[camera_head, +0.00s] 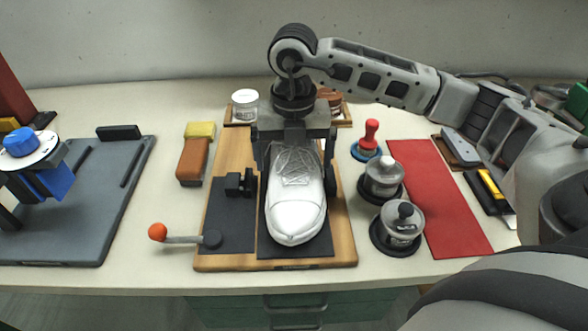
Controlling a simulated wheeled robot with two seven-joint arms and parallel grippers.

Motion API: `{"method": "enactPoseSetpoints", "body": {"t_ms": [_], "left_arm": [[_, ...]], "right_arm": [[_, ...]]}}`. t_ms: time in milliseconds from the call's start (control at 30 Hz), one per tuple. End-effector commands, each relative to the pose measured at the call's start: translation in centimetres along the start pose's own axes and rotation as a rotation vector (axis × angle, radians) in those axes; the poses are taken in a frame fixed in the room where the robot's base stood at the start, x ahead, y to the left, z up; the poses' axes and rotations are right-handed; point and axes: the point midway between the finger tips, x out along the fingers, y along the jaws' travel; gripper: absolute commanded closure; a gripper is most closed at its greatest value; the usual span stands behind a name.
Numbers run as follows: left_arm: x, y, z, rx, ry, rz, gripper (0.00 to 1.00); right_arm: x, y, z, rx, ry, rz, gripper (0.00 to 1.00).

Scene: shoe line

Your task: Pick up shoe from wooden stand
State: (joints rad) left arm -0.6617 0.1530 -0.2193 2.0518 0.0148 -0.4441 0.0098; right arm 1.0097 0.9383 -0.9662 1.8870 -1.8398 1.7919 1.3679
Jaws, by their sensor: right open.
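A white shoe (296,208) lies on the black plate of the wooden stand (345,225), with its toe toward the front edge of the table. My right gripper (296,180) comes down from above over the rear part of the shoe. Its dark fingers are spread, one on each side of the shoe, and I cannot tell whether they touch it. The heel of the shoe is hidden under the gripper body. My left gripper is not in view.
A lever with an orange knob (158,232) sticks out left of the stand. Two metal pots (397,222) stand close on the right, beside a red mat (437,195). A brown brush (193,160) lies to the left, and a grey tray (85,225) is farther left.

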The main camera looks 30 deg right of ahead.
Motion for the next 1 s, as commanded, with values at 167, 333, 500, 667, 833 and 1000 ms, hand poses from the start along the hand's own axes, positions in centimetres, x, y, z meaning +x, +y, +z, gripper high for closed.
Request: {"method": "enactPoseSetpoints", "body": {"t_ms": [167,333,500,667,833,1000], "left_arm": [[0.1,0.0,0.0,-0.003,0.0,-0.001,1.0],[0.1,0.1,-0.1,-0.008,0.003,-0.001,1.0],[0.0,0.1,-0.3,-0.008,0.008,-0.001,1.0],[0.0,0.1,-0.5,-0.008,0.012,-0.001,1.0],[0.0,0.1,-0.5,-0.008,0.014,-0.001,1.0],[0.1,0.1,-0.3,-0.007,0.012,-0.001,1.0]], "right_arm": [[0.0,0.0,0.0,0.0,0.0,0.0,0.19],[-0.1,0.0,0.0,0.001,-0.001,0.001,0.48],[-0.1,0.0,0.0,0.001,-0.001,0.001,0.48],[-0.8,0.0,0.1,0.001,-0.002,0.002,0.48],[-2.8,0.1,0.1,0.0,-0.004,0.004,0.48],[-5.9,0.7,-2.1,-0.007,-0.007,0.006,0.48]]}}
